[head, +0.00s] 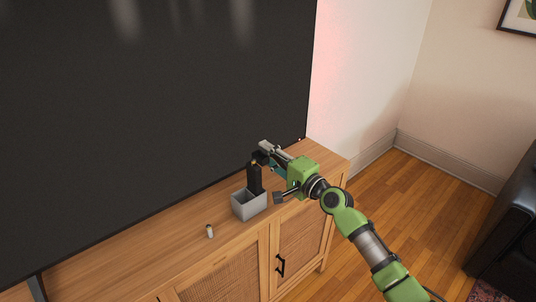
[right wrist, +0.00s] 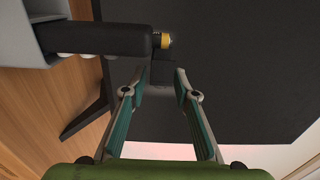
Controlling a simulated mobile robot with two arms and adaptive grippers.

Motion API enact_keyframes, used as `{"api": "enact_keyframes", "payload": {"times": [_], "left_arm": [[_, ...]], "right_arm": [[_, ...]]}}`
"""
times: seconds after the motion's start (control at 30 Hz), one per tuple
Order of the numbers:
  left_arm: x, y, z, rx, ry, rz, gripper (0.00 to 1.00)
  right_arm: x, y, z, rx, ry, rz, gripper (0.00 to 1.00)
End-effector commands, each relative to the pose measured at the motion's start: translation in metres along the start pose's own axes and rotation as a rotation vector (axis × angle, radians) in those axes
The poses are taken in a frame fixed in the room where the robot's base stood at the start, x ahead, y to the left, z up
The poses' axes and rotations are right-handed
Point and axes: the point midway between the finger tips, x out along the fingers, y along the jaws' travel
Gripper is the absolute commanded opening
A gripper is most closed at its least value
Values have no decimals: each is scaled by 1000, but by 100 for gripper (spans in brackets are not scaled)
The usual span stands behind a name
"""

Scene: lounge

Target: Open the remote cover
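A black remote (head: 254,180) stands upright in a grey open box (head: 240,208) on the wooden cabinet. In the right wrist view the remote (right wrist: 95,39) lies sideways across the picture, its lower part in the box (right wrist: 25,30). A gold-and-black battery (right wrist: 163,40) shows at the remote's upper end. A small black piece, seemingly the cover (right wrist: 162,73), sticks out beside that end, toward my gripper. My right gripper (head: 270,172) is open beside the remote's top. In the right wrist view its fingertips (right wrist: 160,78) are on either side of the cover, with visible gaps. My left gripper is out of view.
A loose battery (head: 210,231) stands on the cabinet top (head: 150,250) left of the box. A large dark television (head: 150,110) rises close behind. Its stand foot (right wrist: 88,110) shows in the right wrist view. The cabinet's right end is mostly clear.

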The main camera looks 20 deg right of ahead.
Motion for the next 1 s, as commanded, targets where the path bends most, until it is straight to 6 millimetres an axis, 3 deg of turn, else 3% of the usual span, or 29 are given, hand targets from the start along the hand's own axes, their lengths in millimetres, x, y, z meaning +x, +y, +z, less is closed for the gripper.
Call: {"api": "enact_keyframes", "payload": {"times": [0.27, 0.7, 1.0], "left_arm": [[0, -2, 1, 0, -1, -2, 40], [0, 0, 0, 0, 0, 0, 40], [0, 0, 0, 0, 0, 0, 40]], "right_arm": [[-11, 1, 0, -1, 0, 2, 28], [-91, 2, 0, -2, 0, 4, 28], [-118, 0, 0, 0, 0, 1, 28]]}}
